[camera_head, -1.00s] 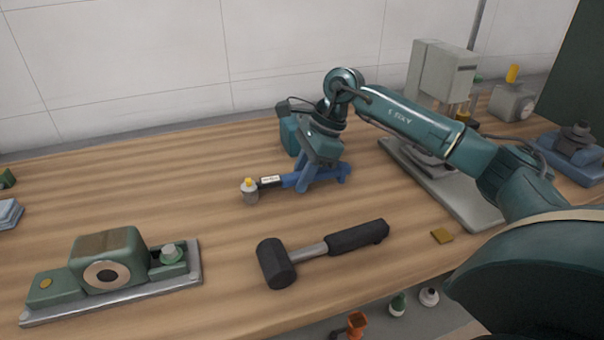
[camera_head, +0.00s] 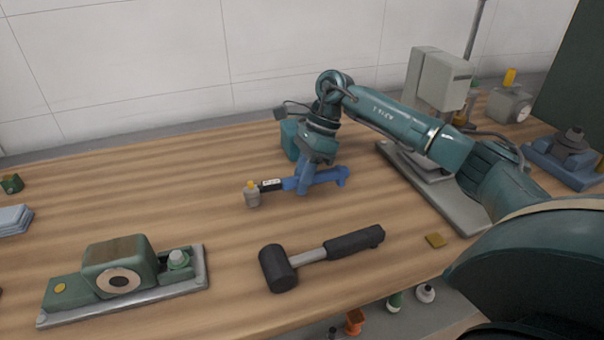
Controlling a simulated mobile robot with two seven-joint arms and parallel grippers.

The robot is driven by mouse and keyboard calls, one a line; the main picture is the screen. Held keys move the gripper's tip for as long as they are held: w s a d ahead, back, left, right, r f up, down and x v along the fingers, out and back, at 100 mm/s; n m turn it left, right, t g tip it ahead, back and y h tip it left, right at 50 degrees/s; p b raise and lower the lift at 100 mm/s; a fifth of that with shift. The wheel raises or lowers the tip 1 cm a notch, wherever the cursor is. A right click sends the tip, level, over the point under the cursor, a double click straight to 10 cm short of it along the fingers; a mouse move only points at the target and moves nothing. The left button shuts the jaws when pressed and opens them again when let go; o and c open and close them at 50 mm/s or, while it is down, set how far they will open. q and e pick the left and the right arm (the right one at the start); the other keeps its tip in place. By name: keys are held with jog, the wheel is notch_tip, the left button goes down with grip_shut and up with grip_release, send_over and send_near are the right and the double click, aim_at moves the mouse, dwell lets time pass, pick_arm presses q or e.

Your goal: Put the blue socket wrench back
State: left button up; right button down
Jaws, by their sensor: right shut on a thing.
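The blue socket wrench (camera_head: 325,177) is at the middle of the wooden workbench, with a black section and a grey socket end (camera_head: 252,198) with a yellow tip at its left. My right gripper (camera_head: 304,186) reaches down from above and is shut on the wrench's blue body. The wrench lies roughly level at or just above the bench top; I cannot tell if it touches. My left gripper is not in view.
A black mallet (camera_head: 320,255) lies in front of the wrench. A green machine part on a plate (camera_head: 120,280) is at front left. A grey press (camera_head: 440,85) stands at right on its base plate. A teal object (camera_head: 290,138) sits behind my gripper.

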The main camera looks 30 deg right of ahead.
jog(key=shift+f+b, duration=0.45)
jog(key=shift+f, duration=0.15)
jog(key=c, duration=1.2)
grip_release()
jog(key=shift+o, duration=0.2)
jog(key=shift+v, duration=3.05)
